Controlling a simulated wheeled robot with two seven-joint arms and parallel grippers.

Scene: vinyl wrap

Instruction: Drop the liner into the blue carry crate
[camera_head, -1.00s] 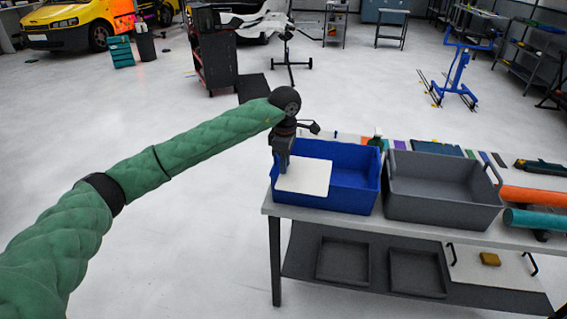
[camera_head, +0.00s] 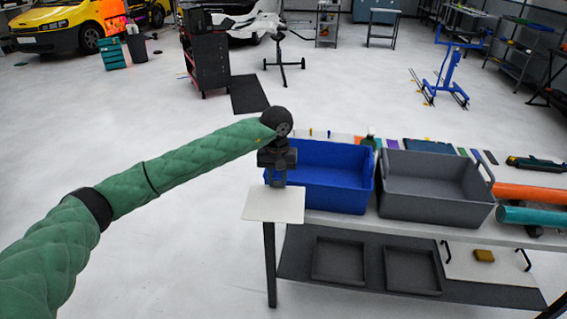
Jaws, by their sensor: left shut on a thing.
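The liner, a flat white sheet (camera_head: 273,205), hangs from my left gripper (camera_head: 277,183), which is shut on its upper edge. The blue carry crate (camera_head: 335,200) stands on the workbench, open at the top, and its inside looks empty where I can see it. My left gripper is at the crate's left end and hides its left side. In the picture the liner covers the crate's lower left corner and the bench's left corner; I cannot tell how far it is from them. My right gripper is not in view.
A grey crate (camera_head: 435,200) stands close to the right of the blue one on the workbench (camera_head: 350,223). Orange (camera_head: 535,192) and teal (camera_head: 537,217) rolls lie at the right. Small coloured items line the back. The floor left of the bench is clear.

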